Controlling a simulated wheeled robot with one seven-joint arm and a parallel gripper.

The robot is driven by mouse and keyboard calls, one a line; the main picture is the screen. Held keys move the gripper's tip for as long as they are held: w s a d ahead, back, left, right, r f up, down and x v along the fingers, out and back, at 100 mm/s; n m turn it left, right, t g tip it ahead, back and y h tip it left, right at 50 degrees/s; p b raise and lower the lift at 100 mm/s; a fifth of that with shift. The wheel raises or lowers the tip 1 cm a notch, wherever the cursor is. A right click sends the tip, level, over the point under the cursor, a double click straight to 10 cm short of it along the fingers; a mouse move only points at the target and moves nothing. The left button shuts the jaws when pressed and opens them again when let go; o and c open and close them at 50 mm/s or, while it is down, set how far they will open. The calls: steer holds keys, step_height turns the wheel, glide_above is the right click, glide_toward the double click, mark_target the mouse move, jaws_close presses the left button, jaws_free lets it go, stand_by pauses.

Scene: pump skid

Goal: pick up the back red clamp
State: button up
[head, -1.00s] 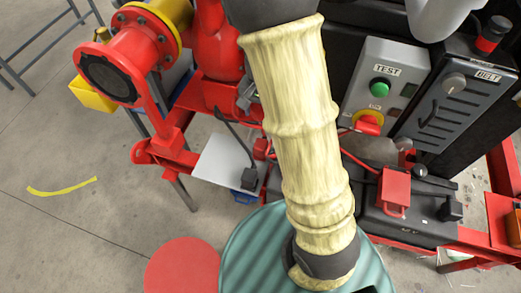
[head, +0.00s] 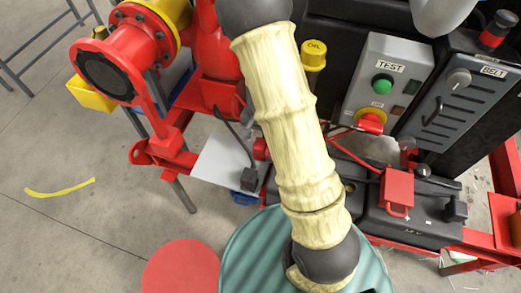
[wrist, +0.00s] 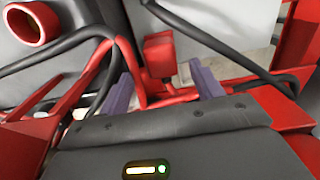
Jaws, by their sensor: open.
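In the wrist view a small red clamp (wrist: 160,52) stands upright just beyond and between the finger tips of my gripper (wrist: 163,88). The two purple fingers are apart, with nothing visibly held between them. In the head view a red clamp (head: 260,148) shows in part beside the white plate, at the edge of my sleeved arm. Another red clamp (head: 397,190) sits on the black battery (head: 415,222) to the right. My gripper is not visible in the head view. I cannot tell for certain which clamp is the one in the wrist view.
Black cables (wrist: 95,70) run close to my fingers. Red frame rails lie on both sides. A white plate (head: 215,160), a yellow-capped OIL filler (head: 314,55) and the TEST box (head: 388,85) surround the arm. Open floor lies at the left.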

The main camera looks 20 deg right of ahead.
mark_target(260, 143)
steer(key=shift+a+f+b, duration=0.1)
steer(key=shift+f+b, duration=0.25)
steer(key=shift+f, duration=2.25)
steer(key=shift+w, duration=0.1)
steer(key=c, duration=1.2)
step_height(260, 143, up, 10)
steer(key=shift+r+p, duration=0.1)
steer(key=shift+p, duration=0.75)
steer(key=shift+c, duration=0.2)
